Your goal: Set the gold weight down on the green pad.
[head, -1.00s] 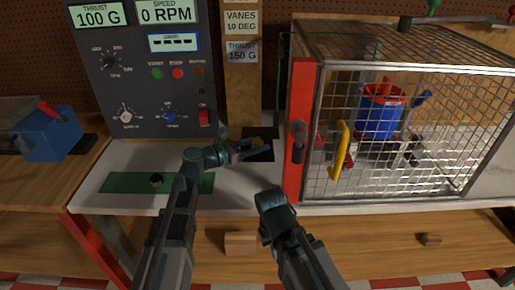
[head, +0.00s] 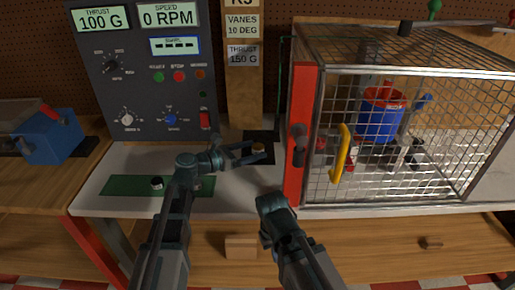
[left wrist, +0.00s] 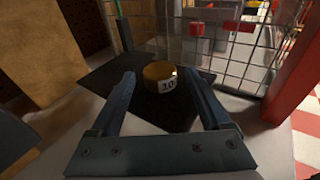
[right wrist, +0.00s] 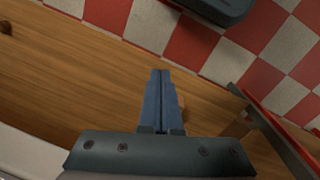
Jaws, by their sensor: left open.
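The gold weight (head: 258,147), a short cylinder, sits on the black pad (head: 256,134) at the back of the bench. In the left wrist view the weight (left wrist: 160,77) shows a label that seems to read 10. My left gripper (head: 258,153) is open, its fingertips (left wrist: 161,78) on either side of the weight with gaps visible. The green pad (head: 120,186) lies at the front left of the bench. A small dark and silver weight (head: 157,183) stands on it. My right gripper (right wrist: 160,73) is shut and empty, low in front of the bench.
A wire cage (head: 390,170) with a red post (head: 297,180) and yellow handle (head: 341,155) stands right of the black pad. A control panel (head: 140,70) rises behind the green pad. The green pad's left part is bare. A wooden block (head: 240,246) is below the bench front.

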